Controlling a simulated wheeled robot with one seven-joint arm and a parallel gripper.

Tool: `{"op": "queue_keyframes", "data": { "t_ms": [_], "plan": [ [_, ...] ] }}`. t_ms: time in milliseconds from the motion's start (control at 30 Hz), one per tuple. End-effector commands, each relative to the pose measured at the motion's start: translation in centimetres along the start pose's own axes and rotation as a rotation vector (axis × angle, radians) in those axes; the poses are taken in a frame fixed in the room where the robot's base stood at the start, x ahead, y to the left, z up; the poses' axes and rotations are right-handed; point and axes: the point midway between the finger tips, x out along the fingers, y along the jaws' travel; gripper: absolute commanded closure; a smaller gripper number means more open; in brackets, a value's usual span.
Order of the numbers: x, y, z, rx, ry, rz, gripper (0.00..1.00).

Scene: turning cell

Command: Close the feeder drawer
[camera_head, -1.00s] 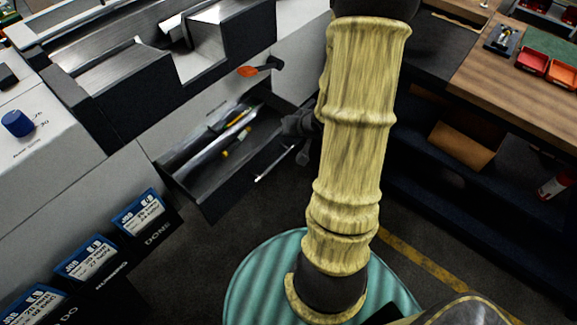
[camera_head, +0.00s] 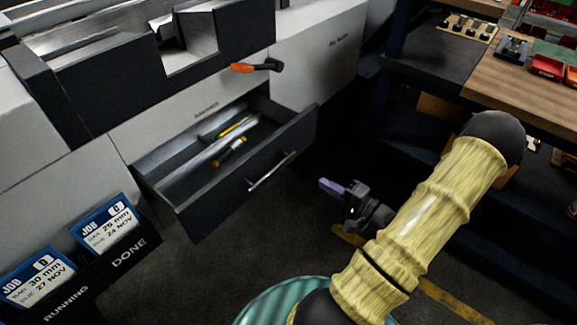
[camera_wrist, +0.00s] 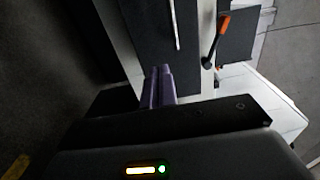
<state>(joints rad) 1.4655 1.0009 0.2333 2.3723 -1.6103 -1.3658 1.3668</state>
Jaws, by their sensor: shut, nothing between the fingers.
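The feeder drawer (camera_head: 248,178) stands pulled out of the white machine cabinet in the head view. It has a dark front with a silver bar handle (camera_head: 271,171), and a few yellow-and-dark tools (camera_head: 231,151) lie inside. My gripper (camera_head: 327,187) is shut and empty, in front of and to the right of the drawer front, apart from the handle. In the wrist view its purple fingertips (camera_wrist: 160,75) are together, with the dark drawer front (camera_wrist: 150,35) and part of the handle (camera_wrist: 177,25) beyond them.
An orange-tipped lever (camera_head: 256,66) sticks out from the cabinet above the drawer. Job card holders (camera_head: 112,240) stand at the lower left. A wooden bench (camera_head: 500,75) with red bins (camera_head: 548,67) is at the right. The floor before the drawer is clear.

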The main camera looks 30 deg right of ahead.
Motion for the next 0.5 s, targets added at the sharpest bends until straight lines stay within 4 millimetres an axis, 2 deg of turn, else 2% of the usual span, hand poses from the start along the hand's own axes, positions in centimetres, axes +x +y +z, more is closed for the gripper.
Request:
{"op": "queue_keyframes", "data": {
  "t_ms": [267,500],
  "plan": [
    [0.8,0.0,0.0,-0.002,-0.001,0.001,1.00],
    [4.2,0.1,0.1,-0.003,-0.004,0.002,1.00]
  ]
}}
